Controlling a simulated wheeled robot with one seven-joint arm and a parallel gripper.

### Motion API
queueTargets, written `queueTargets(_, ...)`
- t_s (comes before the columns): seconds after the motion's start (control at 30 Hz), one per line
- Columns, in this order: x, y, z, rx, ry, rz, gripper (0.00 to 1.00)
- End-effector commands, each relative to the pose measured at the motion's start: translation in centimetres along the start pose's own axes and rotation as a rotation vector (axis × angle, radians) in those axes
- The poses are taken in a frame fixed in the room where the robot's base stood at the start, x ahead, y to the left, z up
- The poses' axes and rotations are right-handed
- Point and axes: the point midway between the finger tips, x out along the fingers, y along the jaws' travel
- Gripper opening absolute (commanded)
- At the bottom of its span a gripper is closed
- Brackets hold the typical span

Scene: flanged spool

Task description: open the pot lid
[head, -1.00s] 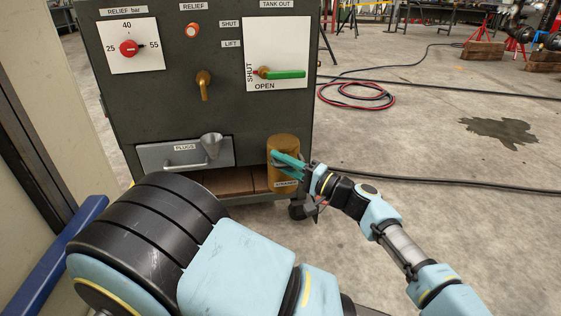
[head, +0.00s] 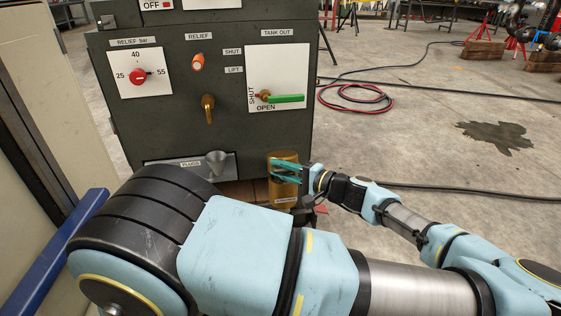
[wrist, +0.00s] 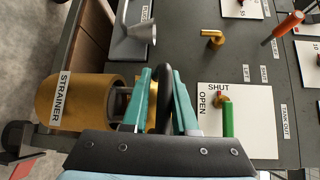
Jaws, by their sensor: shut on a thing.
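The pot is a brass cylinder (head: 284,193) labelled STRAINER, low at the right front of the dark cabinet. It also shows in the wrist view (wrist: 85,92), lying sideways in the picture. My gripper (head: 287,172) is at the pot's upper part, with its teal fingers in front of the brass. In the wrist view my gripper (wrist: 161,98) is shut on a dark rounded bar (wrist: 163,82), which looks like the lid handle. A grey part shows between the pot's end and the fingers. The lid's edge is hidden, so I cannot tell how it sits.
The cabinet front (head: 235,130) carries a red knob (head: 138,76), a brass lever (head: 208,108) and a green-handled valve (head: 287,98). Hoses lie on the open floor at right.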

Motion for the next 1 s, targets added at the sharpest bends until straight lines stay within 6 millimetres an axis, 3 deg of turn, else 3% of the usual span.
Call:
queueTargets(0.03,0.1,-2.0,0.0,0.022,-0.005,0.027,0.0)
queueTargets(0.4,1.6,-5.0,-1.4,0.238,-0.005,0.246,0.0)
queueTargets(1.0,5.9,-7.8,-5.5,0.621,-0.001,0.629,0.0)
